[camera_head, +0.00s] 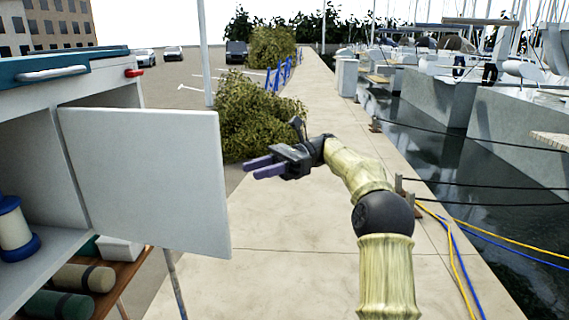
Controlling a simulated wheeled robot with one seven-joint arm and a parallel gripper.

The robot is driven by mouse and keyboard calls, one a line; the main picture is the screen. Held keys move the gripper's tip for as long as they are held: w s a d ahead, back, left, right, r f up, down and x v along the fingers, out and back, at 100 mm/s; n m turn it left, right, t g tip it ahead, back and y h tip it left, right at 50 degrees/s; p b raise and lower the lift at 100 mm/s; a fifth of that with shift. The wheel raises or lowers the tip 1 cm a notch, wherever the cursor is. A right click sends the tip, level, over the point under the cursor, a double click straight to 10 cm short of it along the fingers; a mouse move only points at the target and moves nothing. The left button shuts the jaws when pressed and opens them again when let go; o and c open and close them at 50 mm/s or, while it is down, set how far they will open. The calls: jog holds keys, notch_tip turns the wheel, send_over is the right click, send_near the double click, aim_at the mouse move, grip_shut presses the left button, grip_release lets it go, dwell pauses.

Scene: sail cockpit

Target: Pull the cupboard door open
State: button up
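The white cupboard door (150,180) stands swung out from the front of the cupboard (75,85) at the left. No handle shows on the face I see. My gripper (257,167) is to the right of the door's free edge, with its two purple fingers pointing left towards it. The fingers are a little apart with nothing between them. A gap shows in the picture between fingertips and door.
A blue-and-white spool (14,228) sits in the open left compartment. Rolled bundles (82,277) and a white box (118,248) lie on a lower wooden shelf. Bushes (250,115) stand behind. Yellow and blue lines (455,245) lie at the quay edge. The pavement is clear.

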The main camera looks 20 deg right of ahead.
jog(key=p+v, duration=0.2)
jog(key=v, duration=0.4)
jog(key=shift+d, duration=0.2)
dwell(0.4)
jog(key=shift+w+f, duration=0.1)
